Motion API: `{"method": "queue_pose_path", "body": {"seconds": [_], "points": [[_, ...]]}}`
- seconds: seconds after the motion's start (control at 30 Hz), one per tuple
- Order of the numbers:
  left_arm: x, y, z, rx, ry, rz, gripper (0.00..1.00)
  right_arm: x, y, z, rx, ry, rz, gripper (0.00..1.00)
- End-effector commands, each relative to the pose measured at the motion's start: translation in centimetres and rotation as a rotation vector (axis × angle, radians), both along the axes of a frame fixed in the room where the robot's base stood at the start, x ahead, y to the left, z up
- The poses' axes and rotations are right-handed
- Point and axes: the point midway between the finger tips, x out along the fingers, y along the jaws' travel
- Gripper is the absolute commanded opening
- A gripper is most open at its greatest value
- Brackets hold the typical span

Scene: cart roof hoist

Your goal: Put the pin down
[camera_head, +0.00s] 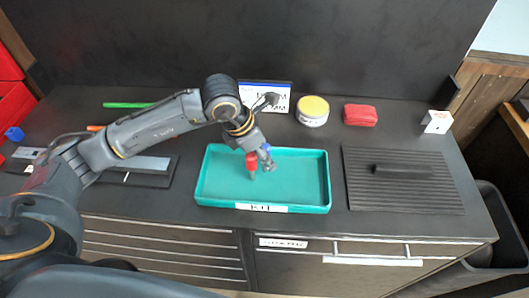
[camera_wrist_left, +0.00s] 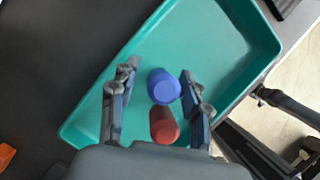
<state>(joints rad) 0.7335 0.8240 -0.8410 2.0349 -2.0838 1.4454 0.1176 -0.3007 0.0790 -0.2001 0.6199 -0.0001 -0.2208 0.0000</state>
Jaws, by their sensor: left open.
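The teal tray (camera_head: 315,180) sits on the dark counter, with a white label on its front. A pin with a red head (camera_head: 251,160) and a blue-headed piece (camera_head: 267,147) show at my left gripper (camera_head: 262,160), over the tray. In the left wrist view the blue head (camera_wrist_left: 164,86) and the red head (camera_wrist_left: 163,125) are between the spread fingers of my left gripper (camera_wrist_left: 157,76). I see gaps beside the blue head, and the gripper is open. I cannot tell whether the pieces rest on the tray floor (camera_wrist_left: 200,40). My right gripper is not in view.
A ridged dark mat (camera_head: 400,195) with a dark bar lies right of the tray. A yellow-lidded tin (camera_head: 313,111), a red pouch (camera_head: 360,115) and a white sign (camera_head: 275,92) stand behind. A green stick (camera_head: 125,105) lies back left. The tray's right part is clear.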

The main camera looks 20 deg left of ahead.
Motion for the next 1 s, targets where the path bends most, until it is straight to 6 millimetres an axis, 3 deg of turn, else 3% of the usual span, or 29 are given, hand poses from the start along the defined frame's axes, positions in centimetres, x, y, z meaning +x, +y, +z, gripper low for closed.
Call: {"method": "queue_pose_path", "body": {"seconds": [0.17, 0.6, 1.0], "points": [[-0.4, 0.7, 2.1, 0.0, -0.006, 0.002, 0.47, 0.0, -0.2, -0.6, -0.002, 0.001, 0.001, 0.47], [-2.7, 3.0, 10.0, -0.001, -0.004, 0.002, 0.47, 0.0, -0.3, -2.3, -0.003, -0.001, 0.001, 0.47], [-3.1, 3.4, 11.3, 0.0, 0.0, 0.0, 0.47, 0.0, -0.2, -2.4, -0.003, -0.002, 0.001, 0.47]]}}
